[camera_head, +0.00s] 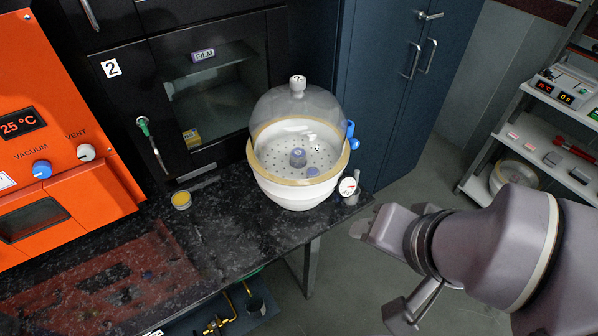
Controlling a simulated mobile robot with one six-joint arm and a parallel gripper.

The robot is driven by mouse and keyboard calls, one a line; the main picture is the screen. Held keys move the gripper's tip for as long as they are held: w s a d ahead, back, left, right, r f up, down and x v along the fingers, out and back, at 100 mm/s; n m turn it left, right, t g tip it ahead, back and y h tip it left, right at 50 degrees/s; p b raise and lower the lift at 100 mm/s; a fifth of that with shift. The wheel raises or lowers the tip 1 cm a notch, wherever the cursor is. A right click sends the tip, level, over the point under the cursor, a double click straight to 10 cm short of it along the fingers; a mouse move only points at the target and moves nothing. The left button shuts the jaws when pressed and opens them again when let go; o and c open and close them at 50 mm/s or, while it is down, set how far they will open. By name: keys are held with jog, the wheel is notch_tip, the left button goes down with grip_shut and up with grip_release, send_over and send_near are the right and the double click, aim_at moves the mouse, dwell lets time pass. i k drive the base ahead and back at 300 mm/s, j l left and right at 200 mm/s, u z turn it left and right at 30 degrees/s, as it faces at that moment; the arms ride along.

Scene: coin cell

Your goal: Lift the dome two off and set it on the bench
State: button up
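The clear dome (275,108) sits on the white desiccator bowl (300,197) at the right end of the dark bench. It has a white knob (298,84) with a dark mark on top, too small to read surely. A tan ring runs around the joint between dome and bowl. Through the dome I see a perforated white plate with small blue-grey items on it. My gripper (384,232) is at the right, beyond the bench's edge and lower right of the dome, apart from it. Its fingers are not clear enough to tell their opening.
The black speckled bench (215,240) has free room left of and in front of the bowl. A round gauge (347,187) and blue valve (352,136) are at the bowl's right. An orange oven (60,130) stands left.

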aim_at(298, 129)
jog(key=i+j+u, duration=0.1)
jog(key=i+u, duration=0.2)
jog(key=i, duration=0.15)
jog(key=i+u, duration=0.3)
jog(key=i, duration=0.15)
